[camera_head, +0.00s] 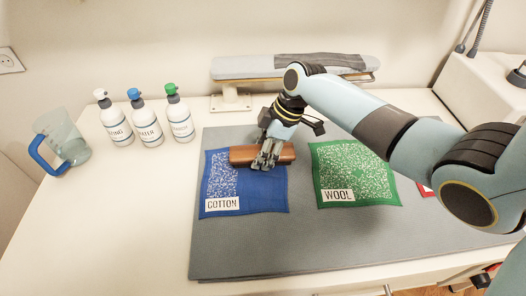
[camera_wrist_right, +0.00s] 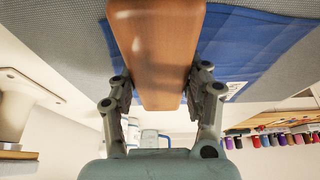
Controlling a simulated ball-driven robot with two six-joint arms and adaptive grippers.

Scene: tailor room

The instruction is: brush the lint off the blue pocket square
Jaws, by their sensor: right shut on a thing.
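The blue pocket square (camera_head: 260,194), labelled COTTON, lies flat at the left of the grey mat. White lint specks show on its left part, while the part to the right looks mostly clear. My right gripper (camera_head: 267,158) is shut on a brown wooden brush (camera_head: 243,154) at the far edge of the blue square. In the right wrist view the brush (camera_wrist_right: 157,50) sits between both fingers, with the blue square (camera_wrist_right: 245,55) under or behind it. The bristles are hidden. My left gripper is not in view.
A green square (camera_head: 345,185) labelled WOOL, covered in specks, lies to the right on the grey mat (camera_head: 300,245). Several spray bottles (camera_head: 147,125) and a clear jug (camera_head: 68,143) stand at left. A small ironing board (camera_head: 240,67) stands behind.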

